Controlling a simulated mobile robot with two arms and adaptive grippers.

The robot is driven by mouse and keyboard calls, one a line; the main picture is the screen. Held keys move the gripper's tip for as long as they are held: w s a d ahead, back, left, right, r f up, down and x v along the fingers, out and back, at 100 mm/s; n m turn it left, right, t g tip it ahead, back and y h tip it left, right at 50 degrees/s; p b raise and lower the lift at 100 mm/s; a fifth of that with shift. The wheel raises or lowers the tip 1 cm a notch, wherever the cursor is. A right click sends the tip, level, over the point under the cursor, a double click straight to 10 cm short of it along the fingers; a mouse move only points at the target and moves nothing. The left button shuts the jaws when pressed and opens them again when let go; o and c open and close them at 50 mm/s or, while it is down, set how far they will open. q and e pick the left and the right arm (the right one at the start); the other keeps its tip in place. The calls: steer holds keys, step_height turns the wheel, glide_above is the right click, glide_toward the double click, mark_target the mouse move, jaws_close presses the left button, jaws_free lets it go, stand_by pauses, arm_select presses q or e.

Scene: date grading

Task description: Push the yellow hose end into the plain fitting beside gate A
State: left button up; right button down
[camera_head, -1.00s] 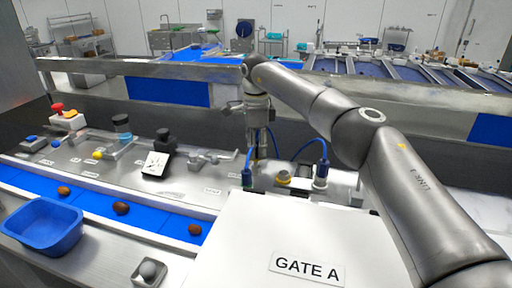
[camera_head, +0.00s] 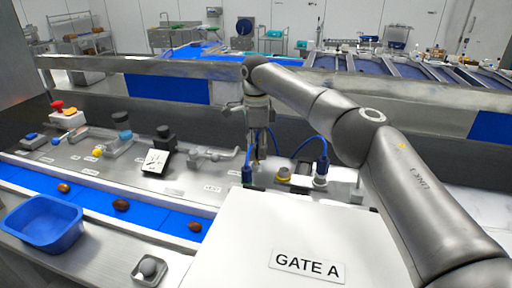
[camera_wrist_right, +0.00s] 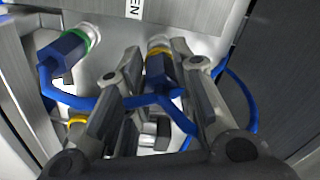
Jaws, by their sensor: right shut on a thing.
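My right gripper (camera_head: 257,158) points down behind the white GATE A housing (camera_head: 250,235). In the right wrist view its two fingers (camera_wrist_right: 158,80) are shut on the blue hose end with the yellow ring (camera_wrist_right: 159,62). A pale metallic ring shows just beyond the yellow ring; I cannot tell whether it is the plain fitting or how far the hose end sits in it. A blue hose end with a green ring (camera_wrist_right: 66,52) is to the left, apart from the fingers. My left gripper is not in view.
Blue hose loops run close around the fingers. A blue bin (camera_head: 45,238) and a belt (camera_head: 92,202) with dates lie to the left.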

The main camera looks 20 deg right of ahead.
steer(key=shift+f, duration=0.7)
stand_by(0.3)
steer(key=c, duration=1.9)
jaws_free()
steer(key=o, duration=0.8)
steer(key=shift+c, duration=0.2)
steer(key=o, duration=0.3)
steer(key=shift+o, duration=0.2)
